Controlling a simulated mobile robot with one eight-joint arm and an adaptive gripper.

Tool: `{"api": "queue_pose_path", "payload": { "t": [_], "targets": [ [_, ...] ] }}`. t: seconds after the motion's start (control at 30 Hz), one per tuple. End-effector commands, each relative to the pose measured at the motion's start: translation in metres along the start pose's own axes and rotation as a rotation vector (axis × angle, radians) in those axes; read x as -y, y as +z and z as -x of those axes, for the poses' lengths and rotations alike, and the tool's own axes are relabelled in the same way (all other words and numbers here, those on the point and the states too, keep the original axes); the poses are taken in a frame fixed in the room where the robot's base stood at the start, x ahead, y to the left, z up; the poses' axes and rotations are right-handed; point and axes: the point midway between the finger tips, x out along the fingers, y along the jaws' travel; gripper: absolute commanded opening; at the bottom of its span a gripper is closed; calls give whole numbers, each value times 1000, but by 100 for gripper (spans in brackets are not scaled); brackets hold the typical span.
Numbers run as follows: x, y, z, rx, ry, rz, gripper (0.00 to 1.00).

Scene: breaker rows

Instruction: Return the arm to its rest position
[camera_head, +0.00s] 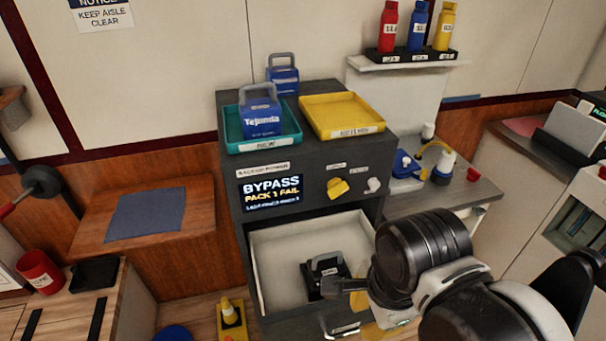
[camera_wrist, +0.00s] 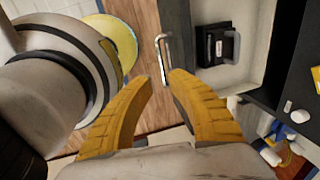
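My gripper (camera_wrist: 161,82) shows two yellow fingers in the wrist view, spread with a gap between the tips. No object is held between them. The drawer handle (camera_wrist: 161,58) lies just beyond the tips; contact is not visible. In the head view my arm reaches in from the lower right, and only a bit of yellow finger (camera_head: 372,332) shows beside the drawer handle (camera_head: 343,330). The drawer (camera_head: 283,247) is pulled open. A black pack with a handle (camera_head: 326,272) sits inside it, and also shows in the wrist view (camera_wrist: 216,45).
On the cabinet stand a teal tray (camera_head: 264,143) holding a blue Tejonda pack (camera_head: 261,112) and an empty yellow tray (camera_head: 344,131). The display (camera_head: 272,192) reads "BYPASS, PACK 1 FAIL". A yellow knob (camera_head: 337,187) is on the panel. A side counter (camera_head: 470,185) stands at right.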

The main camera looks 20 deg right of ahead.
Motion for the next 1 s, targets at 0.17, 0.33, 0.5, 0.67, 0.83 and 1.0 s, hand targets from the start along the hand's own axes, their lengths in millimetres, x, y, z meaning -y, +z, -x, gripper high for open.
{"api": "queue_pose_path", "payload": {
  "t": [0.17,0.33,0.5,0.67,0.83,1.0],
  "targets": [
    [8,0,0,-1,-28,101,20],
    [42,-1,3,-35,-141,521,20],
    [82,-3,11,-146,-261,1034,20],
    [108,-5,19,-266,-318,1379,20],
    [119,-6,23,-330,-333,1534,20],
    [120,-6,23,-335,-334,1548,20]
  ]
}}
